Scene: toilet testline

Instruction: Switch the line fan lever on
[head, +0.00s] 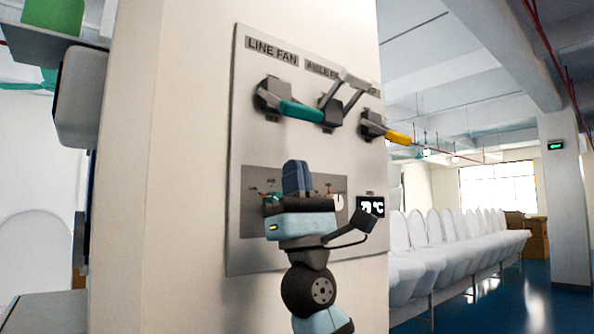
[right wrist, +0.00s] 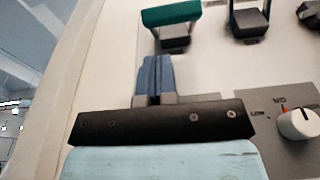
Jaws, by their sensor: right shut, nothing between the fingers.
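The line fan lever has a teal handle (head: 300,109) on a dark mount, under the LINE FAN label (head: 272,51) on the wall panel. The handle sticks out from the panel and tilts slightly down. In the right wrist view the teal handle (right wrist: 172,14) shows at the top, beyond the fingers. My right gripper (head: 297,163) is in front of the panel, below the lever and apart from it. Its blue fingers (right wrist: 155,72) are together and empty, pointing up toward the lever. My left gripper is not in view.
To the right on the panel (head: 240,215) are a lever with its grey handle raised (head: 351,92) and a yellow-handled lever (head: 397,136). A white knob (right wrist: 298,123) and a temperature display (head: 371,206) sit lower. White toilets (head: 425,240) line the right side.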

